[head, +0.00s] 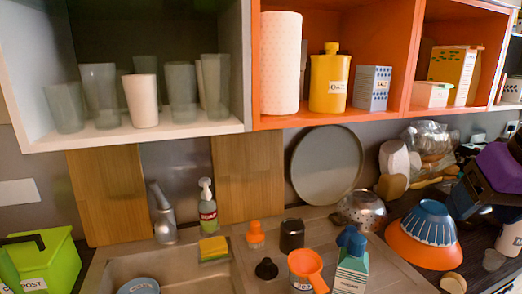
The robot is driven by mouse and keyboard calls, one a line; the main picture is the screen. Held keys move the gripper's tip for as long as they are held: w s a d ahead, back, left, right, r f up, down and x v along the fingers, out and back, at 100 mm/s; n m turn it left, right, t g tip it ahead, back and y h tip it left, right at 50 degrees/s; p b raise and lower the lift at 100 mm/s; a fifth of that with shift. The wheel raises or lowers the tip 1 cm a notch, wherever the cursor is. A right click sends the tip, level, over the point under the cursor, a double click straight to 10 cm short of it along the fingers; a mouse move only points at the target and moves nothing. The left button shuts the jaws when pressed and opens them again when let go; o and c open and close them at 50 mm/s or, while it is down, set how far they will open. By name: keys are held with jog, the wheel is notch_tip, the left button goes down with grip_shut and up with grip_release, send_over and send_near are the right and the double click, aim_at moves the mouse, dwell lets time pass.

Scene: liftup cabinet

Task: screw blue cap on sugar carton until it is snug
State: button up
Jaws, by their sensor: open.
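A carton (350,273) with a pale, teal-striped front stands on the counter at the lower middle; its small label is not readable, so I cannot confirm that it is the sugar carton. A blue cap-like piece (349,240) shows at its top. It looks uneven, as two blue lumps; I cannot tell whether it sits straight or how tightly it is seated. My gripper is not recognizable in the head view.
An orange cup with a handle (304,268) stands just left of the carton. A black cap (266,269), orange cap (255,235) and dark jar (292,235) are nearby. A colander (362,209) stands behind; stacked bowls (430,222) are right. Open shelves hang above.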

jog(key=shift+s+f+n, duration=0.1)
jog(key=shift+s+n, duration=0.35)
jog(key=shift+n, duration=0.25)
dwell(0.6)
